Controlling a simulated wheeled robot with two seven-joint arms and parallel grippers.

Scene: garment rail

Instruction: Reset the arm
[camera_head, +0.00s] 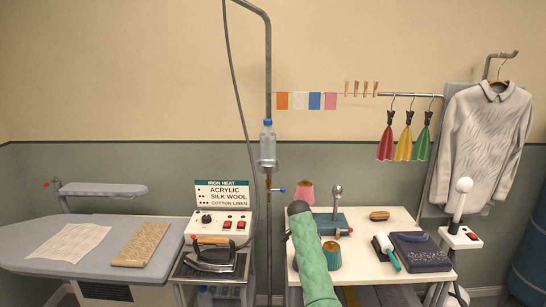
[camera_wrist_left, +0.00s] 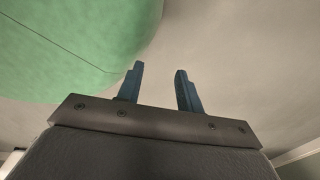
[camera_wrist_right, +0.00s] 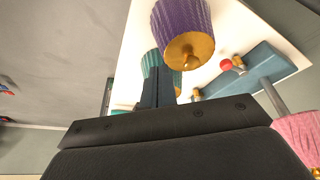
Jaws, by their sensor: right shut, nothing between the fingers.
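My right gripper (camera_wrist_right: 158,85) shows in the right wrist view with its blue fingers together and nothing between them. A purple ribbed cone (camera_wrist_right: 180,22) with a gold end is close beyond the fingertips; I cannot tell whether they touch. A teal cone (camera_wrist_right: 150,62) is partly hidden behind the fingers. My left gripper (camera_wrist_left: 160,82) is open and empty in the left wrist view, below and right of a large smooth green surface (camera_wrist_left: 70,40). Neither set of fingertips can be made out in the head view. A green patterned arm-like shape (camera_head: 312,262) reaches over the white table there.
The white table (camera_head: 365,272) holds a pink cone (camera_head: 305,192), a blue stand (camera_head: 325,221), a brush (camera_head: 379,215) and a dark block (camera_head: 420,253). At left are an ironing board (camera_head: 40,240) and an iron (camera_head: 212,256). A sweater (camera_head: 487,135) hangs at right.

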